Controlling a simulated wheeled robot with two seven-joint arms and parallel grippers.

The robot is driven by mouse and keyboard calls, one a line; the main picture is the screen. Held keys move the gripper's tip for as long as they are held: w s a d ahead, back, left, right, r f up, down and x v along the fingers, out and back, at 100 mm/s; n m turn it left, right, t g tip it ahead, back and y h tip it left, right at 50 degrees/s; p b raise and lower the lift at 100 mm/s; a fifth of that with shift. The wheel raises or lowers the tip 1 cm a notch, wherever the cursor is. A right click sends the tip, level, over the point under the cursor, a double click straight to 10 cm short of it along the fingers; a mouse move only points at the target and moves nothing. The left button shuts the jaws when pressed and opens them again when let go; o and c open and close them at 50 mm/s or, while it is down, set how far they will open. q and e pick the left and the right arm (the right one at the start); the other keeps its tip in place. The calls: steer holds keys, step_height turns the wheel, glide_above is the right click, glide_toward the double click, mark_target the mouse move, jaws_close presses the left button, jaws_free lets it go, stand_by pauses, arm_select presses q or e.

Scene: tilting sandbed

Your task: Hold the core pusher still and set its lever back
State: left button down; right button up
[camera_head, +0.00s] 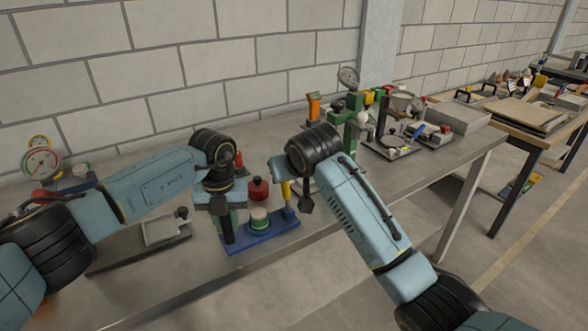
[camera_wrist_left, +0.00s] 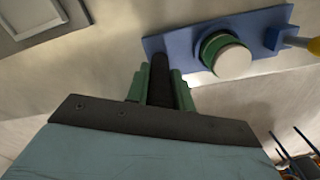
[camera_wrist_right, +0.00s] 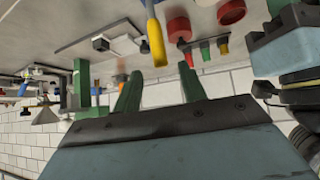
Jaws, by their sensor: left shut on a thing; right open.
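The core pusher has a blue base (camera_head: 262,232) on the bench, with a green and cream round piece (camera_head: 259,218) on it. Its yellow lever (camera_head: 286,190) stands up at the right end. My left gripper (camera_head: 228,226) is shut on the black post at the base's left end; the left wrist view shows the post (camera_wrist_left: 159,82) between its green fingers. My right gripper (camera_wrist_right: 160,72) is open and empty. In the right wrist view the yellow lever (camera_wrist_right: 156,42) shows ahead of the gap between its fingers, apparently not gripped. The right fingertips are hard to make out in the head view.
A red weight (camera_head: 258,188) stands behind the base. A green stand with a dial gauge (camera_head: 348,78) is at the back right. A grey tray (camera_head: 165,228) lies left of the pusher, and a gauge (camera_head: 41,163) stands far left. The bench front is clear.

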steer(key=shift+v, duration=1.9)
arm_select(q)
steer(key=c, duration=1.1)
jaws_free()
steer(key=shift+r, duration=0.15)
